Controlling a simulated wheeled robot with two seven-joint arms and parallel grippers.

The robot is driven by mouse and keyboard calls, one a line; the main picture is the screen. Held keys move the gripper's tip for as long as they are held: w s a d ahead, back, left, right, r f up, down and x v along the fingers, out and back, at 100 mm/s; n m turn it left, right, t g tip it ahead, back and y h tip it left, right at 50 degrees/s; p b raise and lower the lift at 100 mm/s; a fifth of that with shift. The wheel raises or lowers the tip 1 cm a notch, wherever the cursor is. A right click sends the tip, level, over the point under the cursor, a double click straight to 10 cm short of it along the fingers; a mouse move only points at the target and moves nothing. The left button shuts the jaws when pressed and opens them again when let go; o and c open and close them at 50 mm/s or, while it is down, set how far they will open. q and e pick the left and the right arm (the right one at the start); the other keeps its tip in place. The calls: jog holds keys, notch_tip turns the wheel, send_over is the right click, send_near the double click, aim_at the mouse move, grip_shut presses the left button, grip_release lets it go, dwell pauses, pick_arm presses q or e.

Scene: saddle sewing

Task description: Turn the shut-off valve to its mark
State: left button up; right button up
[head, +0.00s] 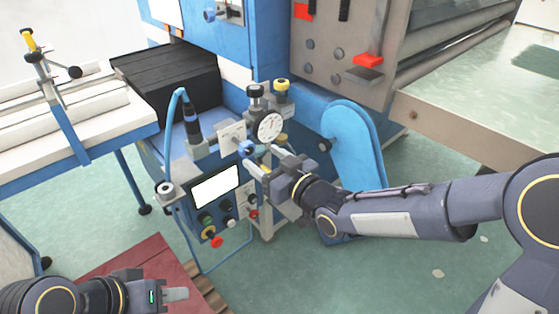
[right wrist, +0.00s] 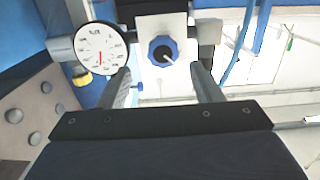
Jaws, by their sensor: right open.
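The shut-off valve has a round blue knob (right wrist: 163,50) with a pale pointer line, mounted on a light plate (right wrist: 150,24). In the head view the blue knob (head: 246,148) sits in front of the plate (head: 230,137), beside the gauge. My right gripper (head: 259,157) is open in front of the knob. In the right wrist view its two fingers (right wrist: 161,73) stand apart below the knob, and nothing shows between their tips. I cannot make out the mark. My left gripper (head: 176,294) is low at the left, away from the valve; its fingers are too small to judge.
A white round gauge (head: 269,127) stands right beside the valve; it also shows in the right wrist view (right wrist: 100,50). A control panel with a white screen (head: 215,186) and buttons lies below. A blue hose (head: 171,125) loops at its left.

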aim_at(249, 151)
jog(key=shift+a+f, duration=0.25)
jog(key=shift+f, duration=0.1)
jog(key=shift+w+a, duration=0.1)
jog(key=shift+a, duration=0.05)
jog(key=x, duration=0.7)
jog(key=shift+w+a+r, duration=0.1)
jog(key=shift+w+r, duration=0.05)
jog(key=shift+r, duration=0.1)
jog(key=c, duration=1)
